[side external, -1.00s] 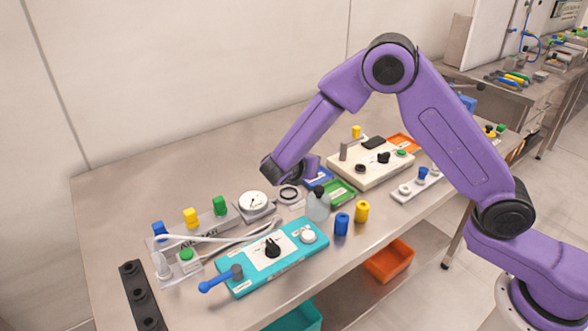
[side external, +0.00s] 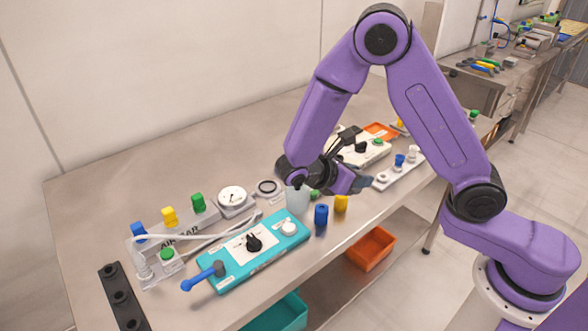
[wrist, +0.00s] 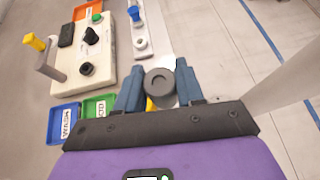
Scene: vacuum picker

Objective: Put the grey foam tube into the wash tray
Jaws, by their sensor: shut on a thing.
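The grey foam tube (wrist: 160,84), a short dark ring with a central hole, sits between my gripper's two blue-grey fingers in the wrist view. My gripper (wrist: 160,88) is shut on it. In the side view, my gripper (side external: 358,184) is above the front part of the bench; I cannot make out the tube there. The wash tray (wrist: 56,124) is a small blue tray with a WASH label, left of and below the tube in the wrist view. It is hidden behind my gripper in the side view.
A green tray (wrist: 98,106) adjoins the wash tray. A cream box with knobs (wrist: 84,62) and a strip with knobs (wrist: 141,35) lie beyond. A bottle (side external: 297,200), a blue cylinder (side external: 321,215) and a yellow cylinder (side external: 341,203) stand near my gripper. The bench's left back is clear.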

